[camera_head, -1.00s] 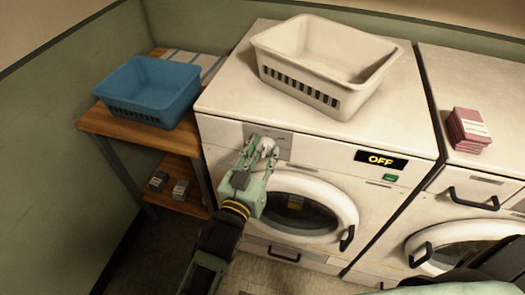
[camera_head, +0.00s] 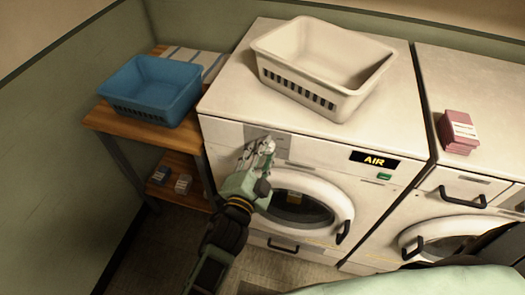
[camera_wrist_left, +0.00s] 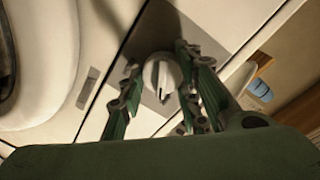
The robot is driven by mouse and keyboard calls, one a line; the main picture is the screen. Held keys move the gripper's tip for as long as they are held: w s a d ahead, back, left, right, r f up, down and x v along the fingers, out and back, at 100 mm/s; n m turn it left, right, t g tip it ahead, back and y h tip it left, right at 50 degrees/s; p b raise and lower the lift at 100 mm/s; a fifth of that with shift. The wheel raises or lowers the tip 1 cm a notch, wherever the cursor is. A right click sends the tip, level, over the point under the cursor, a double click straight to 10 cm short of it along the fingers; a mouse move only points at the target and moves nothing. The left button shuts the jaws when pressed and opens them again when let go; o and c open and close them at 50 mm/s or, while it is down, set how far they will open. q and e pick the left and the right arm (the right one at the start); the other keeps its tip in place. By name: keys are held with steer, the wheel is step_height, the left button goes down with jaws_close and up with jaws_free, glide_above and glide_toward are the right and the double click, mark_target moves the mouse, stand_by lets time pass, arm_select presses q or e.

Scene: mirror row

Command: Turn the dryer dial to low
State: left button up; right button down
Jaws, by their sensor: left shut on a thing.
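The dryer (camera_head: 310,158) is white, and its display (camera_head: 374,161) reads AIR. Its round white dial (camera_wrist_left: 158,72) sits on a grey panel and has a dark pointer line on its face. My left gripper (camera_head: 262,147) is at the dial on the upper left of the dryer front. In the left wrist view its fingers (camera_wrist_left: 157,88) stand on both sides of the dial, and it is shut on it. In the head view the gripper mostly hides the dial. My right gripper is not in view.
A white basket (camera_head: 325,85) stands on the dryer. A blue basket (camera_head: 150,92) sits on a wooden shelf (camera_head: 110,120) at left. A second machine (camera_head: 475,85) with pink boxes (camera_head: 458,132) on top stands at right. The dryer's round door (camera_head: 325,195) is closed.

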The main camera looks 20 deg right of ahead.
arm_select(q)
steer(key=shift+s+f+m+y, duration=0.1)
steer(key=shift+f+m+y, duration=0.1)
steer(key=shift+m, duration=0.95)
steer(key=shift+f+m+y, duration=0.15)
steer(key=shift+m, duration=1.05)
steer(key=shift+s+f+m+y, duration=0.1)
steer(key=shift+f+m+y, duration=0.1)
steer(key=shift+m, duration=0.95)
steer(key=o, duration=1)
steer(key=shift+w, duration=0.1)
steer(key=shift+o, duration=0.2)
steer(key=shift+r, duration=0.1)
steer(key=shift+r, duration=0.2)
steer(key=shift+a, duration=0.1)
steer(key=f+v, duration=0.1)
steer(key=v, duration=1)
steer(key=shift+s+a+r, duration=0.2)
steer(key=shift+s+r, duration=0.15)
